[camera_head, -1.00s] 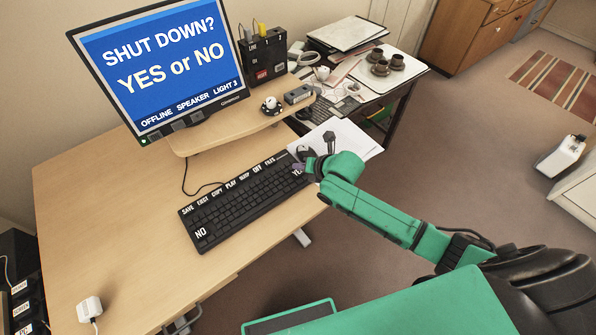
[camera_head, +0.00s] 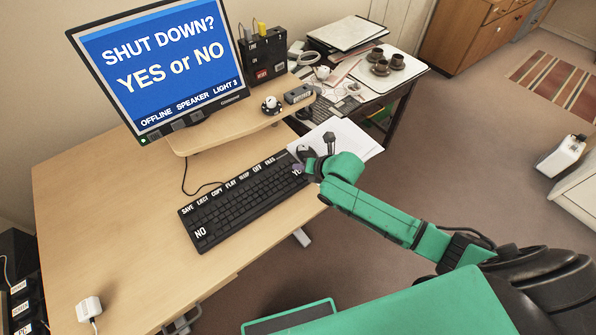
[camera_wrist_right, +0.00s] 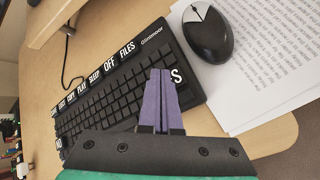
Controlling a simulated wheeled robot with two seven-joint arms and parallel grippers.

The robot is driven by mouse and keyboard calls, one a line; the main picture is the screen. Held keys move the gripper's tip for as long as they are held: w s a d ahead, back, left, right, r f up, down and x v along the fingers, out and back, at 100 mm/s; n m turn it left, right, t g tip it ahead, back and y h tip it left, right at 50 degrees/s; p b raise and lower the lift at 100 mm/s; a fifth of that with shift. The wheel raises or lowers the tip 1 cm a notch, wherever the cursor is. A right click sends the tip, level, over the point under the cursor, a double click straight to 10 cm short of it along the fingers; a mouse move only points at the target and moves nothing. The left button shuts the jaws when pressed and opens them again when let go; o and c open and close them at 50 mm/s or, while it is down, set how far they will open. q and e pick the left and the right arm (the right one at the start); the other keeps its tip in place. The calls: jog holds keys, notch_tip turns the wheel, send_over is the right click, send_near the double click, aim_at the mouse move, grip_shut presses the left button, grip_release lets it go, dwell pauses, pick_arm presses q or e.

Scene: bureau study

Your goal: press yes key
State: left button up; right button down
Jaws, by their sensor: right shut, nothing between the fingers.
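The black keyboard (camera_head: 240,203) lies on the wooden desk, with white labels along its top edge and a NO key (camera_head: 200,233) at its near left corner. The YES key (camera_head: 297,170) is at its right end, partly covered by my right gripper (camera_head: 299,168). In the right wrist view my right gripper (camera_wrist_right: 160,76) is shut and empty, its purple fingertips over the keyboard's right end. Beside them only the letter S of the YES key (camera_wrist_right: 176,75) shows. I cannot tell whether the fingertips touch the key. The monitor (camera_head: 165,66) reads "SHUT DOWN? YES or NO". My left gripper is not in view.
A black mouse (camera_wrist_right: 207,33) and printed paper (camera_wrist_right: 265,65) lie right of the keyboard. A monitor shelf (camera_head: 235,125) stands behind it. A white adapter (camera_head: 90,309) lies at the near left. The desk's left part is clear.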

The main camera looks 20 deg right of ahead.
aim_at(300, 174)
jog(key=shift+f+b, duration=0.3)
jog(key=shift+f, duration=0.35)
dwell(0.5)
dwell(0.4)
jog(key=shift+r+p, duration=0.85)
jog(key=shift+p, duration=0.05)
notch_tip(300, 174, up, 5)
jog(key=p, duration=0.5)
jog(key=shift+r, duration=0.1)
